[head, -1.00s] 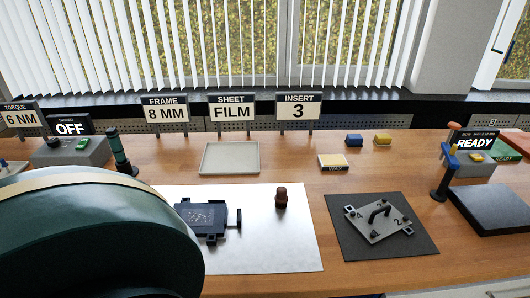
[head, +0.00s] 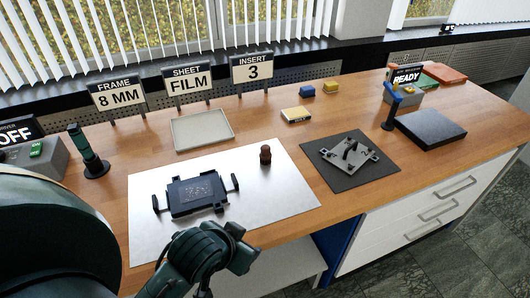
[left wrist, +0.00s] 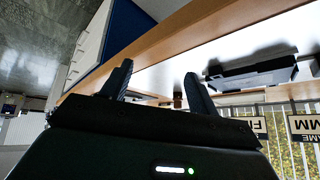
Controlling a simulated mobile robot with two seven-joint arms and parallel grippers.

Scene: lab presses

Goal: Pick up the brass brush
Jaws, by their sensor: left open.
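No object is clearly recognisable as a brass brush. A small brown upright piece with a rounded top (head: 265,154) stands on the pale metal sheet (head: 285,198), right of the dark frame (head: 196,194); whether it is the brush I cannot tell. My left arm comes in from the lower left in the head view, its fingers not clearly seen there. In the left wrist view my left gripper (left wrist: 157,69) is open and empty, below the bench's front edge in that tilted picture. The brown piece (left wrist: 178,97) shows small beyond the fingers. My right gripper is out of view.
A grey tray (head: 203,131) lies behind the sheet. A dark mat (head: 333,179) with a handled plate (head: 349,152) lies to its right. A dark green upright tool (head: 88,152) stands at left. A yellow-topped WAX block (head: 295,115) and a dark slab (head: 430,129) lie further right.

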